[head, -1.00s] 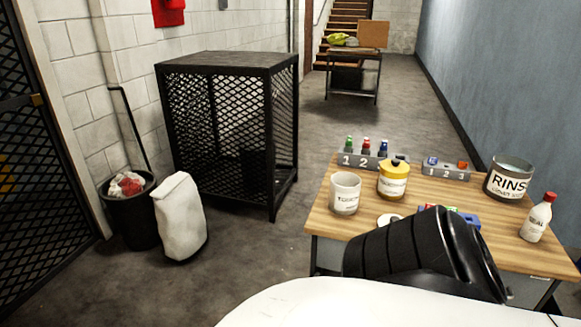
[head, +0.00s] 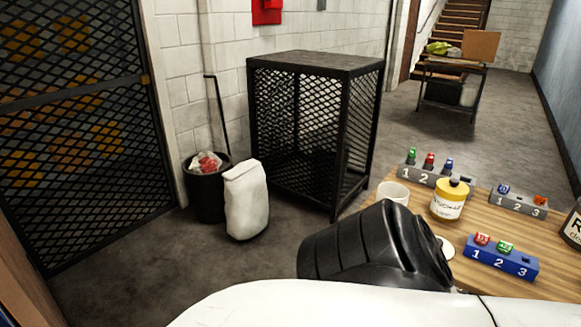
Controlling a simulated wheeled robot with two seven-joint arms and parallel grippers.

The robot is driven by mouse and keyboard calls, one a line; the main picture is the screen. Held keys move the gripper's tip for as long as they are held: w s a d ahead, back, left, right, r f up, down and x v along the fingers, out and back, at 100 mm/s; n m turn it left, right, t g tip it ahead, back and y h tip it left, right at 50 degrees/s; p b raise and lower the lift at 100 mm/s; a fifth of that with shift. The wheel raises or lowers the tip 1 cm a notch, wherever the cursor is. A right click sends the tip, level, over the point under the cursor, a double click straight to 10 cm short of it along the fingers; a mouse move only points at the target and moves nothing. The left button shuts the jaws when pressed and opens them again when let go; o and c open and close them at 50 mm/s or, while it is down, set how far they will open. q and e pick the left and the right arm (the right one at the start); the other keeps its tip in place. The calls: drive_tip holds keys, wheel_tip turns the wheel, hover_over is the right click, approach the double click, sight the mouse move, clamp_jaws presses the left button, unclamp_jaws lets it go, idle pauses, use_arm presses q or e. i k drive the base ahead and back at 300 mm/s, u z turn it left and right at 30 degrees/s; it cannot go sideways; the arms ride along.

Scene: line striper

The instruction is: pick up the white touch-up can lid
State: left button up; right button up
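A flat white round disc, which looks like the white can lid (head: 445,249), lies on the wooden table (head: 540,240). Its left part is hidden behind a black part of my own arm. An open white can (head: 394,192) stands behind it, its lower part also hidden by my arm. A can with a yellow top band (head: 449,198) and a dark knob on top stands just right of the white can. Neither of my grippers is in view.
A blue numbered rack (head: 502,262) holds a red and a green piece. Grey numbered racks (head: 434,175) (head: 518,201) stand behind. A dark rinse can (head: 573,229) is cut off at the right edge. A mesh cage (head: 315,130), white sack (head: 246,200) and bin (head: 205,190) stand left on the floor.

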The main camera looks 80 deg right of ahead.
sight(448, 249)
drive_tip(key=k, duration=1.9)
drive_tip(key=z, duration=1.5)
